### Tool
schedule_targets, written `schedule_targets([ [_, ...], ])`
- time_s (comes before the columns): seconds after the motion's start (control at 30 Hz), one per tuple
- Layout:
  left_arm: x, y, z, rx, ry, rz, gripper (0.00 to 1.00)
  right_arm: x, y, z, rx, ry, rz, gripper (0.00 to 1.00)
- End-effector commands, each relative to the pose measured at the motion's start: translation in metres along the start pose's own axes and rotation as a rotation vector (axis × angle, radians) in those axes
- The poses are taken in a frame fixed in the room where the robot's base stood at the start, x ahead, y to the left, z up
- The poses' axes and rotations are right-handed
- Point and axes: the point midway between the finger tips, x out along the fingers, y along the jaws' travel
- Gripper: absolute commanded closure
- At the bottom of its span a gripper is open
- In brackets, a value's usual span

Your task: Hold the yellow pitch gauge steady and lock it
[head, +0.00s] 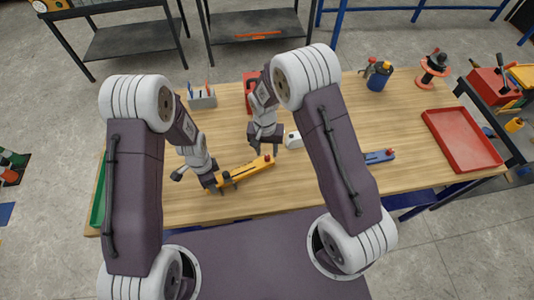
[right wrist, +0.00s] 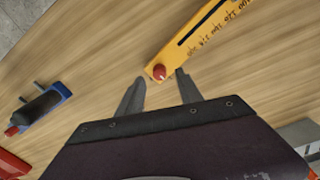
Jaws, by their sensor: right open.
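The yellow pitch gauge (head: 248,170) lies on the wooden table, slanting up to the right. It has a dark slot, printed numbers and a red knob at its right end; the knob (right wrist: 159,72) shows clearly in the right wrist view. My left gripper (head: 211,184) is at the gauge's left end; its fingers are too small to tell whether they are closed on it. My right gripper (head: 265,150) is over the knob end. In the right wrist view its two fingers (right wrist: 160,78) are apart with the knob between their tips, and no grip shows.
A blue tool (head: 379,156) with a red end lies to the right, partly behind my right arm. A small white object (head: 293,140) is just right of my right gripper. A red tray (head: 428,117) is at the table's right, a green tray (head: 98,205) at its left. A grey holder (head: 203,102) stands behind.

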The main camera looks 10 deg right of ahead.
Motion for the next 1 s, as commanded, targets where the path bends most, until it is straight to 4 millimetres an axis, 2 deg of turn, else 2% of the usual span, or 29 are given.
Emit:
schedule_targets([
  [0.1,0.000,0.000,0.000,0.000,0.001,-0.001,1.00,-0.034,-0.001,-0.001,0.000,0.005,-0.003,0.57],
  [0.2,0.000,0.000,0.000,0.000,0.001,-0.001,1.00,-0.058,-0.001,-0.001,0.000,0.004,-0.003,0.57],
  [0.33,0.000,0.000,0.000,0.000,0.001,-0.001,1.00,-0.080,-0.001,-0.001,0.000,0.003,-0.002,0.57],
  [0.5,0.000,0.000,0.000,0.000,0.001,-0.001,1.00,-0.091,0.000,0.000,-0.001,0.000,0.000,0.57],
  [0.8,0.000,0.000,0.000,0.000,0.001,-0.001,1.00,-0.091,0.000,0.000,-0.001,-0.001,0.001,0.57],
  [0.83,0.000,0.000,0.000,0.000,0.001,-0.001,0.58,-0.091,0.000,0.000,-0.001,-0.001,0.001,0.57],
  [0.9,0.000,0.000,0.000,0.000,0.001,-0.001,0.38,-0.091,0.000,0.000,-0.001,-0.001,0.001,0.57],
  [0.93,0.000,0.000,0.000,0.000,0.001,-0.001,0.35,-0.091,0.000,0.000,-0.001,-0.001,0.001,0.57],
  [1.0,0.000,0.000,0.000,0.000,0.001,-0.001,0.35,-0.091,0.000,0.000,-0.001,-0.001,0.001,0.57],
])
